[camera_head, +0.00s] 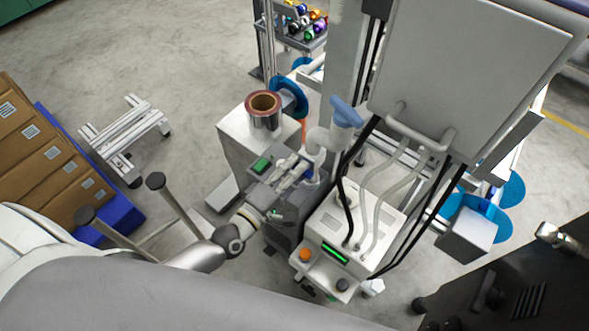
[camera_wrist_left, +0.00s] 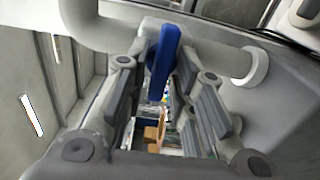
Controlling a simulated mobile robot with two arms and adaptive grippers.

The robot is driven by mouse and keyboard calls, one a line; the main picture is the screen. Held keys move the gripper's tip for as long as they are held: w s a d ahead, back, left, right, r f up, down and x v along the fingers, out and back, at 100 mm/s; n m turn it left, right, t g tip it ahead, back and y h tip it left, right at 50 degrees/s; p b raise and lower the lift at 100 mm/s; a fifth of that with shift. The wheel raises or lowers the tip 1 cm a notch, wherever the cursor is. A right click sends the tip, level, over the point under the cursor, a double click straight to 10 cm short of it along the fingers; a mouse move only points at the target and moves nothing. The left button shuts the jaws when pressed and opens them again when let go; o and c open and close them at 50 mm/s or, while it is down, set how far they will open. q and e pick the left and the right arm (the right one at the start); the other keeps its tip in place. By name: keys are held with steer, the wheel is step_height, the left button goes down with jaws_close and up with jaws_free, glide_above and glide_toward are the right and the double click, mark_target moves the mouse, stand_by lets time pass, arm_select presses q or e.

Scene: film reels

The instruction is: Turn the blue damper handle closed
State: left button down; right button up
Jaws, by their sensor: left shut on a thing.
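The blue damper handle (camera_wrist_left: 163,62) is a flat blue lever on a grey pipe in the left wrist view. It stands between the fingertips of my left gripper (camera_wrist_left: 162,68), which is shut on it. In the head view, my left gripper (camera_head: 300,174) reaches in from the lower left to just below the pale pipe elbow (camera_head: 318,139). A small blue part (camera_head: 313,178) shows beside the fingers there; most of it is hidden. My right gripper is not in view.
A white control box (camera_head: 352,225) with hoses stands right of the gripper. A grey panel (camera_head: 470,65) fills the upper right.

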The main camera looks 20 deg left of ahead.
arm_select(q)
steer(key=c, duration=1.5)
jaws_free()
steer(key=shift+o, duration=0.2)
steer(key=v, duration=1.2)
